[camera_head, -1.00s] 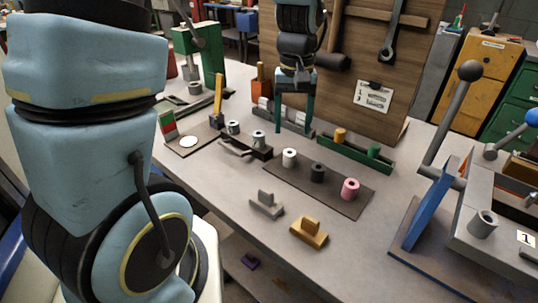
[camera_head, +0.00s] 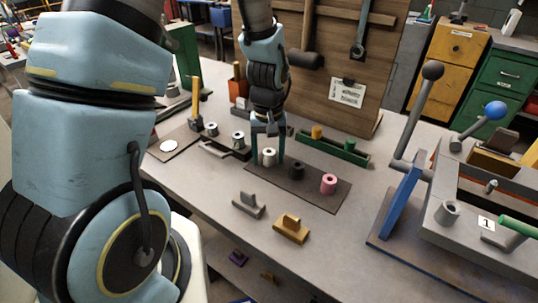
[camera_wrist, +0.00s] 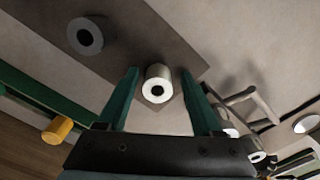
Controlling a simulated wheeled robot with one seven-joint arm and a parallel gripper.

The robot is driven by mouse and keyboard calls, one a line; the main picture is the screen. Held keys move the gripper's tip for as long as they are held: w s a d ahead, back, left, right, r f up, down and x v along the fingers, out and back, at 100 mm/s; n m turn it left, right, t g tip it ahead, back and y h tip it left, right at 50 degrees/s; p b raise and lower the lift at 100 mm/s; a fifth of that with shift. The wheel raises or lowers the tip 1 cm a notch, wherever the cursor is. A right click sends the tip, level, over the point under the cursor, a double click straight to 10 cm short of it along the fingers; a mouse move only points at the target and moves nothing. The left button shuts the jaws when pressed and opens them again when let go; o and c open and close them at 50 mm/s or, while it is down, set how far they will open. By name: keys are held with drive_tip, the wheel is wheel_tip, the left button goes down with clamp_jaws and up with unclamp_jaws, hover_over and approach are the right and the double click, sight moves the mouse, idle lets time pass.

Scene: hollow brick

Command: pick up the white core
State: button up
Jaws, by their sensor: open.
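The white core (camera_head: 269,156) is a short hollow cylinder standing upright at the left end of a dark mat (camera_head: 318,196) on the bench. In the wrist view the white core (camera_wrist: 157,85) shows its round hole, between and a little beyond my two green fingers. My gripper (camera_head: 267,163) is open and points down at the core, with a finger on either side in the picture. I cannot tell whether a finger touches it. In the wrist view my gripper (camera_wrist: 162,92) holds nothing.
A black core (camera_head: 296,170) and a pink core (camera_head: 328,184) stand on the same mat to the right. A green tray (camera_head: 340,154) with pegs lies behind. A grey block (camera_head: 249,204) and a yellow block (camera_head: 291,228) stand in front. Bare bench lies around them.

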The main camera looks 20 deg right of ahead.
clamp_jaws()
idle(0.5)
